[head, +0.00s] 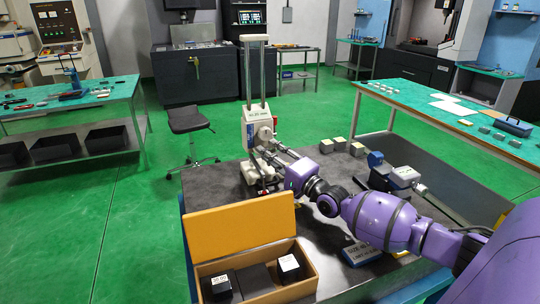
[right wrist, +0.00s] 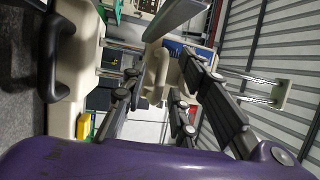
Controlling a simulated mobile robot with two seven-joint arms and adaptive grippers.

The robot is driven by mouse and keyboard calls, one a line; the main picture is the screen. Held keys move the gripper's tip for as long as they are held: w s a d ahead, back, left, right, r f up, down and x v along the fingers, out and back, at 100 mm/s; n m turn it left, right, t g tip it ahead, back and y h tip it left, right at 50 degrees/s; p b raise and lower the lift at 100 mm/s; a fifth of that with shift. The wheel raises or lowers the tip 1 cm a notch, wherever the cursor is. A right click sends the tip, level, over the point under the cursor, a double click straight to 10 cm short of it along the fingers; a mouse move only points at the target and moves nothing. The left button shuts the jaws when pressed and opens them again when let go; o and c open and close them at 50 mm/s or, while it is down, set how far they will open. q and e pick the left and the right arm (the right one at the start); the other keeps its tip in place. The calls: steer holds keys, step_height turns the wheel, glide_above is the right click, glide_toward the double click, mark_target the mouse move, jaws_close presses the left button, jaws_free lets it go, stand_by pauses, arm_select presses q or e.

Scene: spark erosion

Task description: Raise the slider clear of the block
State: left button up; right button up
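The slider (head: 257,126) is a white labelled housing on two upright chrome posts (head: 254,75), low on the stand at the back of the dark table. A pale foot (head: 249,172) shows below it. I cannot make out a separate block under the slider; the area is small and partly behind my arm. My right gripper (head: 272,157) reaches to the front right of the stand. In the right wrist view its fingers (right wrist: 158,72) are spread, with a cream handle-like part (right wrist: 155,72) between them and narrow gaps beside it. My left gripper is not in view.
An open orange box (head: 241,225) with labelled dark blocks stands at the table's front left. Several small pale-topped blocks (head: 340,143) sit right of the stand. Blue and white tools (head: 403,175) lie on the right. A stool (head: 190,125) stands behind on the green floor.

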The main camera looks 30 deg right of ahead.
mark_target(265, 134)
steer(key=shift+c, duration=0.6)
jaws_close()
step_height(265, 134, up, 7)
steer(key=shift+f+p, duration=0.2)
steer(key=shift+p, duration=1.05)
steer(key=shift+f, duration=0.4)
steer(key=shift+o, duration=0.6)
jaws_free()
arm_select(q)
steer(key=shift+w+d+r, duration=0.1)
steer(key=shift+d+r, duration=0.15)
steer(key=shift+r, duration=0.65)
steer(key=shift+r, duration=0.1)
